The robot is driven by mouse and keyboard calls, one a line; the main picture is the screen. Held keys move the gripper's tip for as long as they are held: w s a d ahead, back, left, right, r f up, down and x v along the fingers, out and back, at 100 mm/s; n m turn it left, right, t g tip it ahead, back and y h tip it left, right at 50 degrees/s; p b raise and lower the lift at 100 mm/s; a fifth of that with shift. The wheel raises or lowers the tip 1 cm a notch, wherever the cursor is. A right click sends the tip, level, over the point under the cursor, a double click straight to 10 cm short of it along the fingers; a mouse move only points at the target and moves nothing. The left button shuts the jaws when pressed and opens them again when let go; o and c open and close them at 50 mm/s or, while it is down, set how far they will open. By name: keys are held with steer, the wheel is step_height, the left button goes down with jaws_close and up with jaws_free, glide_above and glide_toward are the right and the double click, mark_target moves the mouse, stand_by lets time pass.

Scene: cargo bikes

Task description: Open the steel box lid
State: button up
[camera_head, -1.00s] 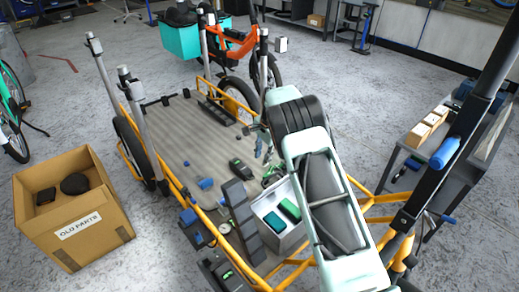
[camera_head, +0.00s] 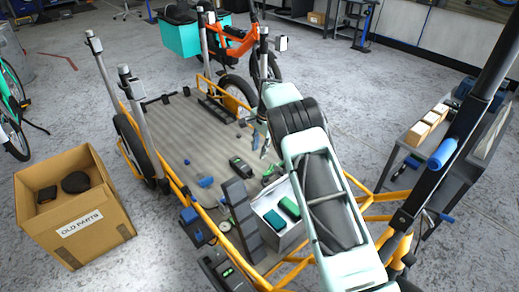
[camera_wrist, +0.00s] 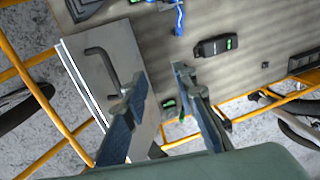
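The steel box (camera_head: 285,240) stands at the near right corner of the cargo bed, partly hidden behind my arm in the head view. A green and a teal item show at its top there. In the wrist view, the grey lid (camera_wrist: 88,85) carries a black, bent handle (camera_wrist: 101,62). My gripper (camera_wrist: 155,86) is open, its two blue-grey fingers apart with nothing between them. The left finger shows beside the lower end of the handle; I cannot tell whether it touches. My gripper (camera_head: 262,145) shows above the bed in the head view, beyond the box.
A black device with a green light (camera_wrist: 215,46) lies on the cargo bed (camera_head: 195,130). A dark upright strip (camera_head: 241,218) stands left of the box. Yellow frame rails (camera_wrist: 50,110) border the bed. A cardboard box (camera_head: 75,215) stands on the floor at left.

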step_height(320, 180, up, 12)
steer(key=s+d, duration=0.1)
steer(key=shift+s+d+f, duration=0.15)
steer(key=shift+s+d, duration=0.15)
steer(key=shift+c, duration=0.7)
